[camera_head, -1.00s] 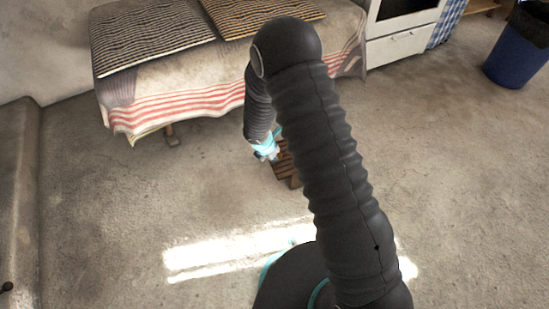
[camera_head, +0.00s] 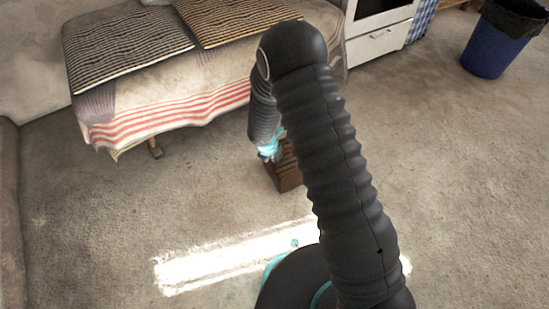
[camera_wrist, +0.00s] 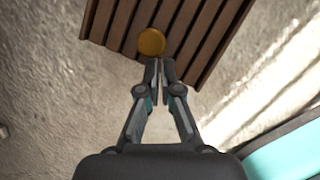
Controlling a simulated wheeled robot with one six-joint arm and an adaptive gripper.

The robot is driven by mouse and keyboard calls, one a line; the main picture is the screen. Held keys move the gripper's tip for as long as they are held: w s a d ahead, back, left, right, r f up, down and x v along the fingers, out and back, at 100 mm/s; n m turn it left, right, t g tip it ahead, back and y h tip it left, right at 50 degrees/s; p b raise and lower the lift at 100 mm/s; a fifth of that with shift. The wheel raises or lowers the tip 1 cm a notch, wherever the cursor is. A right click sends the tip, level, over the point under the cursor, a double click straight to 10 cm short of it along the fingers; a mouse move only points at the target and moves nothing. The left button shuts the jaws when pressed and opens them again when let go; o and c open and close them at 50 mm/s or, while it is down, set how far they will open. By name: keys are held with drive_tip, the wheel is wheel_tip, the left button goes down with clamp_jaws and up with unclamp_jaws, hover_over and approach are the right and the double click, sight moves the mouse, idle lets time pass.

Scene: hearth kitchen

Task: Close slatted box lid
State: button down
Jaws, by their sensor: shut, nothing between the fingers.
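The slatted box (camera_head: 285,172) is brown wood and stands on the floor in front of the draped bench, partly hidden by my arm. In the wrist view its dark slats (camera_wrist: 205,38) fill the top middle, with a round orange-yellow knob (camera_wrist: 151,42) on them. My gripper (camera_wrist: 160,66) is shut and empty, its fingertips just below the knob in the picture. I cannot tell whether they touch the knob or the slats. In the head view my gripper (camera_head: 270,155) is at the left side of the box. The lid's angle is not clear from these views.
A bench draped with a red-striped cloth (camera_head: 165,112) and striped cushions (camera_head: 125,45) stands behind the box. A white stove (camera_head: 378,42) and a blue bin (camera_head: 497,42) are at the back right. Concrete floor (camera_head: 450,170) lies open on the right.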

drive_tip(key=s+a+r+p, duration=0.3)
drive_tip(key=s+a+r, duration=0.1)
drive_tip(key=r, duration=0.6)
drive_tip(key=shift+s, duration=0.85)
drive_tip(key=shift+a, duration=0.1)
drive_tip(key=s+d+m+g+h, duration=0.1)
drive_tip(key=s+d+m+g, duration=0.1)
drive_tip(key=s+d+m, duration=0.35)
drive_tip(key=s+d+r+m+t+y+p, duration=0.1)
drive_tip(key=s+d+r+m, duration=0.4)
drive_tip(key=r, duration=0.8)
drive_tip(key=s+d+r+m+t+y+p, duration=0.1)
drive_tip(key=s+d+r+m+t+p, duration=0.1)
drive_tip(key=s+d+r+m, duration=0.4)
drive_tip(key=s+d+r+m+t+y+p, duration=0.1)
drive_tip(key=s+d+r+m, duration=0.4)
drive_tip(key=r+m, duration=0.7)
wheel_tip(320, 180, up, 10)
drive_tip(key=shift+s+d+r+m+p, duration=0.1)
drive_tip(key=shift+s+d+m+p, duration=0.2)
drive_tip(key=shift+s+p, duration=0.65)
